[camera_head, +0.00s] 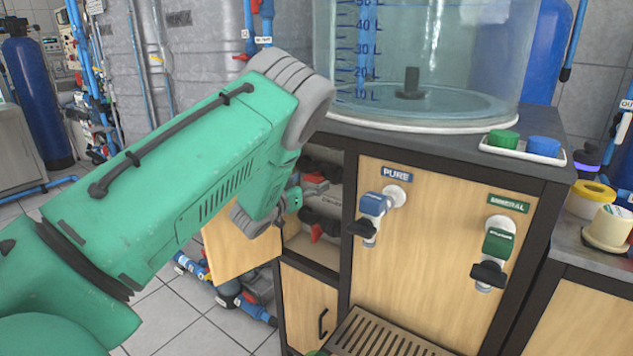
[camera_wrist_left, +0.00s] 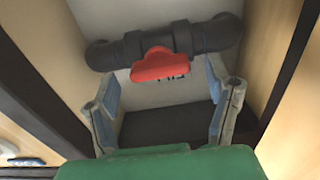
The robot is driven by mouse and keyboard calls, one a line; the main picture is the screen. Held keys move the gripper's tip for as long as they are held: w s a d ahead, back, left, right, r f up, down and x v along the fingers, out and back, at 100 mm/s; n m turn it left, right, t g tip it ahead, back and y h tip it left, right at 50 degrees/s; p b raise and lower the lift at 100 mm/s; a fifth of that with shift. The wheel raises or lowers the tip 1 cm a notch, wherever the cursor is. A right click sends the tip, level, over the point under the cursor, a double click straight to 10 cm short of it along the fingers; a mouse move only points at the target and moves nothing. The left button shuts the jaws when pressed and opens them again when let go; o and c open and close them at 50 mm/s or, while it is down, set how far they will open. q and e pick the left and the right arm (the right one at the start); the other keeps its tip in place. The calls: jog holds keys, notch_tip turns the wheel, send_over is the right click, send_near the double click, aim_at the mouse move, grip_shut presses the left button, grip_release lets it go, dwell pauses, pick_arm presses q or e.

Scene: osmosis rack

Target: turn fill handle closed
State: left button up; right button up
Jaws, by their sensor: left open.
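The fill handle is a red valve handle (camera_wrist_left: 165,65) on a dark grey pipe (camera_wrist_left: 210,38) inside the cabinet. In the left wrist view it sits crosswise just beyond my open left gripper (camera_wrist_left: 163,100), between and past the two fingers, with no contact visible. Dark lettering on a light label behind it is partly covered by the handle. In the head view two red handles show in the open compartment, an upper one (camera_head: 315,179) and a lower one (camera_head: 317,233); I cannot tell which is the fill handle. My right gripper is not in view.
An open wooden door (camera_head: 240,247) hangs left of the compartment. The cabinet front has a blue PURE tap (camera_head: 373,205) and a green MINERAL tap (camera_head: 498,243). A clear tank (camera_head: 420,60) stands on top. Compartment walls lie close on both sides of the gripper.

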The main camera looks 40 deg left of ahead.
pick_arm(q)
jog(key=shift+w+a+f, duration=0.35)
jog(key=shift+w+a, duration=0.4)
jog(key=shift+w, duration=0.1)
jog(key=shift+w+r, duration=0.1)
jog(key=shift+w, duration=0.1)
jog(key=shift+w+d+r, duration=0.1)
jog(key=shift+d+r, duration=0.1)
jog(key=shift+d, duration=0.3)
jog(key=shift+d+r, duration=0.2)
jog(key=shift+d, duration=0.4)
jog(key=c, duration=1.1)
jog(key=shift+s+a+f, duration=0.2)
jog(key=shift+a+f, duration=0.05)
jog(key=shift+a, duration=0.4)
jog(key=shift+c, duration=0.3)
jog(key=shift+w+d+f, duration=0.1)
jog(key=shift+d, duration=0.25)
